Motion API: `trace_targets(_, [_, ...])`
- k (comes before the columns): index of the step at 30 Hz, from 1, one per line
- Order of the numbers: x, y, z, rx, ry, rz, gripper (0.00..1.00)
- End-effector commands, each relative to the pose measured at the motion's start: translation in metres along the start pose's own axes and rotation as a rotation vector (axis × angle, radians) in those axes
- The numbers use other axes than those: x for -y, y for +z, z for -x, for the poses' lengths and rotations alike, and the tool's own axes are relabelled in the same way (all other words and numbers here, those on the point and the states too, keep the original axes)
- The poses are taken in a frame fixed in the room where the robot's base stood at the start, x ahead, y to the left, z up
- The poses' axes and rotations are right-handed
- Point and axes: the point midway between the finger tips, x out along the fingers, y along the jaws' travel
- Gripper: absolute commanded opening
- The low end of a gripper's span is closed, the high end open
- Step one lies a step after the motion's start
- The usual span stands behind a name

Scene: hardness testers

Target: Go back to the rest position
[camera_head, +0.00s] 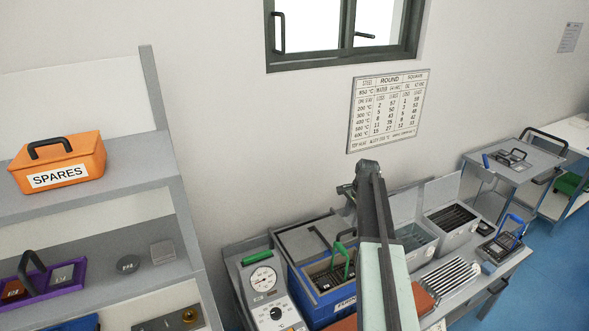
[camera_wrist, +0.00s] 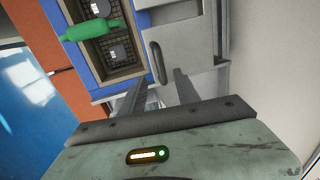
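My arm reaches up from the bottom of the head view over the bench. Its far end, near the wall, hides part of the equipment behind it. In the wrist view my gripper (camera_wrist: 160,82) has its two dark fingers spread apart with nothing held between them. Beyond the fingertips is a grey lid or panel (camera_wrist: 195,40) with a dark oval handle (camera_wrist: 157,62). To its left is a blue box (camera_wrist: 85,70) with dark baskets and a green handle (camera_wrist: 92,30). I cannot tell whether the fingers touch the panel.
The blue furnace-like box (camera_head: 318,302), a gauge unit (camera_head: 262,280) and grey tanks (camera_head: 452,225) crowd the bench. Shelves (camera_head: 100,195) with an orange SPARES box (camera_head: 60,162) stand at left. A grey trolley (camera_head: 515,165) is at right. Blue floor (camera_head: 535,265) is clear.

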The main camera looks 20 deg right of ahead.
Motion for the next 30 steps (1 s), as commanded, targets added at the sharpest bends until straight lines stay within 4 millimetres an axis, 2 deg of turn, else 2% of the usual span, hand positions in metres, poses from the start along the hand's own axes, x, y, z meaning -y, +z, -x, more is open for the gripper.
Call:
trace_targets(2, [0.002,0.004,0.0,0.001,0.0,0.005,0.38])
trace_targets(5, [0.019,0.031,-0.004,0.009,0.0,0.045,0.38])
trace_targets(8, [0.035,0.095,-0.007,0.024,0.001,0.124,0.38])
trace_targets(10, [0.031,0.152,-0.006,0.034,0.007,0.194,0.38])
trace_targets(12, [0.017,0.209,-0.004,0.042,0.022,0.298,0.38])
trace_targets(14, [-0.004,0.256,-0.001,0.05,0.038,0.423,0.38])
trace_targets(15, [-0.021,0.284,0.002,0.056,0.051,0.519,0.38])
trace_targets(17, [-0.052,0.322,0.007,0.065,0.072,0.686,0.38])
trace_targets(18, [-0.074,0.341,0.011,0.073,0.088,0.798,0.38])
trace_targets(21, [-0.121,0.363,0.02,0.091,0.124,1.048,0.38])
trace_targets(24, [-0.151,0.361,0.025,0.113,0.153,1.245,0.38])
trace_targets(27, [-0.152,0.359,0.025,0.132,0.164,1.37,0.38])
trace_targets(30, [-0.152,0.358,0.025,0.141,0.164,1.425,0.38])
